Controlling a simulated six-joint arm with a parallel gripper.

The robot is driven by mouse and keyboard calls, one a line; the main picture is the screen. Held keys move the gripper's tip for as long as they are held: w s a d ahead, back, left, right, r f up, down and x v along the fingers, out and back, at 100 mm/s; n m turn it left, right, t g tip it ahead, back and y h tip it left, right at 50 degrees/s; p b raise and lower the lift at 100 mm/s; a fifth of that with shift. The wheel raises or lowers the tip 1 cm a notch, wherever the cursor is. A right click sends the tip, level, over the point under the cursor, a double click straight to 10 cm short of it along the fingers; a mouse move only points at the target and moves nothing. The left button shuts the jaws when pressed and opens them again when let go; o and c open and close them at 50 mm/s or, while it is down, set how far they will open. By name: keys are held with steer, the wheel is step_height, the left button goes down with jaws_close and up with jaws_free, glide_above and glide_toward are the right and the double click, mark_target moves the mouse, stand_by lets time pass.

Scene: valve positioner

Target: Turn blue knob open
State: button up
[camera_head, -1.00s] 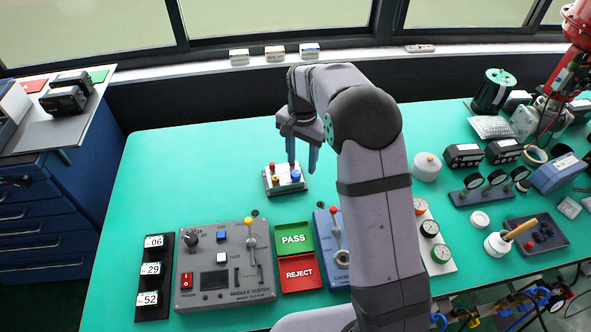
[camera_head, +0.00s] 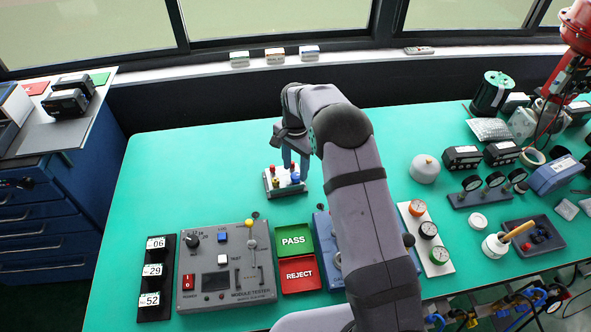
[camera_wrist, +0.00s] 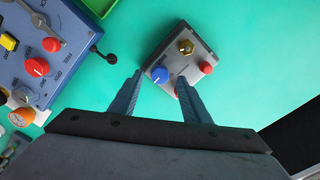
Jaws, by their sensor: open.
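The valve block is a small grey box (camera_wrist: 168,42) on the green table, bearing several knobs. Its blue knob (camera_wrist: 159,74) is at the corner nearest my left finger in the wrist view; in the head view the blue knob (camera_head: 294,178) is at the block's right. A brass knob (camera_wrist: 185,47) and red knobs (camera_wrist: 205,67) are beside it. My gripper (camera_wrist: 158,78) is open, its two blue-grey fingers spread on either side of the blue knob's line of view. In the head view my gripper (camera_head: 293,168) is just above the block. Contact cannot be told.
The PASS (camera_head: 294,240) and REJECT (camera_head: 300,273) trays and the module tester (camera_head: 226,266) stand nearer the front. A blue panel (camera_wrist: 45,55) with knobs is at left in the wrist view. Green table around the block is clear.

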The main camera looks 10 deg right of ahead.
mark_target(296, 178)
steer(key=shift+f, duration=1.25)
steer(key=c, duration=1)
steer(key=shift+c, duration=0.2)
